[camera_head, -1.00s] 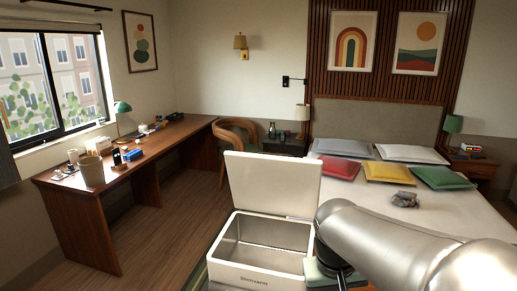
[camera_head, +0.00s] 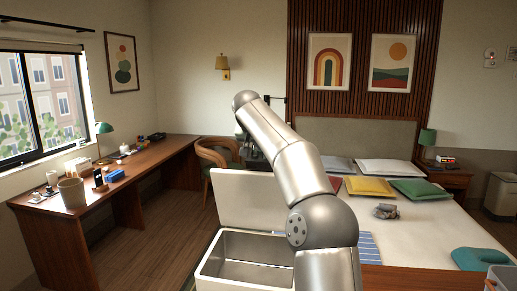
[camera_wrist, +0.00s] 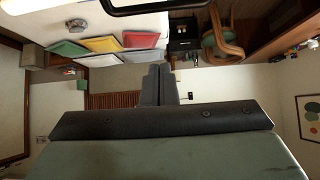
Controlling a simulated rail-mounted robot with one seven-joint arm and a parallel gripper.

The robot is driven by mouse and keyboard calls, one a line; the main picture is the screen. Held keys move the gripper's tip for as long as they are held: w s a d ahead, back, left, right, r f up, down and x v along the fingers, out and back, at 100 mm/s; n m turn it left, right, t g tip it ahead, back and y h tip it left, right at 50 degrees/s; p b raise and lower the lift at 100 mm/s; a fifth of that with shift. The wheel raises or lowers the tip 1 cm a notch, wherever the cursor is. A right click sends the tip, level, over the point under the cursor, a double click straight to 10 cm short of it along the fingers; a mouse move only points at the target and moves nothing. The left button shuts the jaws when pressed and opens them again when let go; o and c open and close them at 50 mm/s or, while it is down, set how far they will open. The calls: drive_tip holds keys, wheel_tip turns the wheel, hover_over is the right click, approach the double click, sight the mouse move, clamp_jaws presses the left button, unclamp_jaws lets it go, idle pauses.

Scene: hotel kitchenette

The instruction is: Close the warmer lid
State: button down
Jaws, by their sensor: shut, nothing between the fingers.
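The warmer (camera_head: 207,270) is a white box with a bare, empty-looking metal interior, low in the middle of the head view. Its white lid (camera_head: 245,200) stands open and upright along the back edge. My arm rises in front of the warmer's right side and hides part of the lid and box. It bends down at the top, and its dark end shows above and behind the lid's upper edge, mostly hidden by the arm. My gripper (camera_wrist: 160,85) shows in the wrist view with its two grey fingers together and empty. I cannot tell whether it touches the lid.
The wrist view is upside down. The bed (camera_head: 430,235) with pillows is on the right. A wooden desk (camera_head: 150,160) with small items runs along the left, with a chair (camera_head: 212,158) at its far end. Floor between desk and warmer is clear.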

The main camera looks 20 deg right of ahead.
drive_tip(key=f, duration=0.2)
drive_tip(key=w+f, duration=0.1)
drive_tip(key=f, duration=0.1)
drive_tip(key=w+d+f, duration=0.1)
drive_tip(key=f, duration=0.1)
drive_tip(key=shift+d+f, duration=0.1)
drive_tip(key=shift+f, duration=0.3)
drive_tip(key=shift+s, duration=0.25)
drive_tip(key=shift+a+f+b, duration=0.15)
drive_tip(key=shift+a+b, duration=0.1)
drive_tip(key=shift+b, duration=0.05)
